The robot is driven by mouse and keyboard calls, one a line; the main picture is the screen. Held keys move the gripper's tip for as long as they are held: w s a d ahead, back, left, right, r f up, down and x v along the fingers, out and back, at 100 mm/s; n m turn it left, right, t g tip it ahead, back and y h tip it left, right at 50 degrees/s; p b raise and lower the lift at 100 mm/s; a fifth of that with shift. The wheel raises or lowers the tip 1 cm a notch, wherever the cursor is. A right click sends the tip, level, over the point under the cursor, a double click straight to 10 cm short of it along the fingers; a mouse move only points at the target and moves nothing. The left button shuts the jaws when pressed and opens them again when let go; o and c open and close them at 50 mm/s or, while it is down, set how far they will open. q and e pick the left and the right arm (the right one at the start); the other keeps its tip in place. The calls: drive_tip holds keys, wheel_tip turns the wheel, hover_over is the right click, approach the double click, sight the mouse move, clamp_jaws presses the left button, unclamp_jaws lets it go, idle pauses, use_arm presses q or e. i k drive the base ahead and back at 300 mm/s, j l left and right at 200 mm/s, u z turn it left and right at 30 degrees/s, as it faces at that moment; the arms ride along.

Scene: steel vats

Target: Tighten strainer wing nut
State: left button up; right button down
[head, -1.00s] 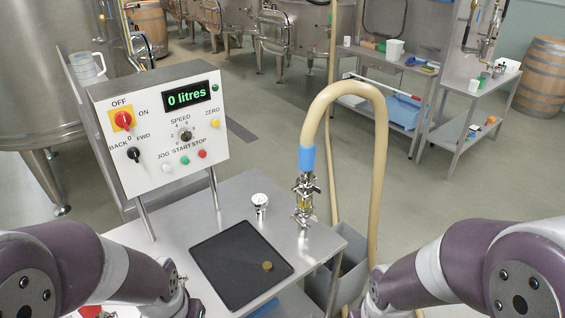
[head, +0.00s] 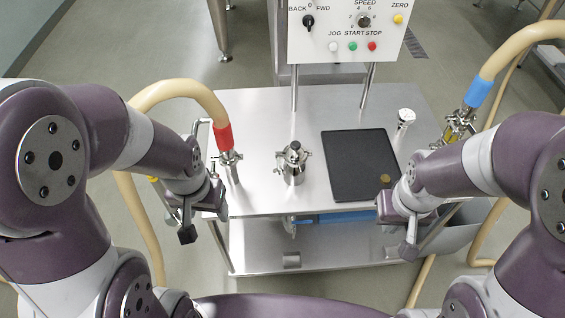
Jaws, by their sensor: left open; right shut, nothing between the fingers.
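A short upright steel fitting (head: 292,165) with a clamp and small projecting parts on top stands on the steel table, left of the black mat. It looks like the strainer; its wing nut is too small to make out. My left gripper (head: 203,218) is open and empty at the table's left front, left of the fitting and below the red-sleeved hose end (head: 226,150). My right gripper (head: 398,226) is shut and empty at the table's right front, near the mat's lower right corner. Both are apart from the fitting.
The black mat (head: 358,165) carries a small brass-coloured disc (head: 384,180). A control box (head: 345,35) stands on posts behind. A blue-sleeved hose (head: 478,92) joins a clamped fitting (head: 458,125) at right. A small round gauge-like part (head: 405,118) stands near the mat.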

sight(279, 168)
drive_tip(key=k+l, duration=0.1)
drive_tip(key=l, duration=0.5)
drive_tip(key=k+l+z, duration=0.15)
drive_tip(key=l, duration=0.5)
drive_tip(key=i, duration=0.05)
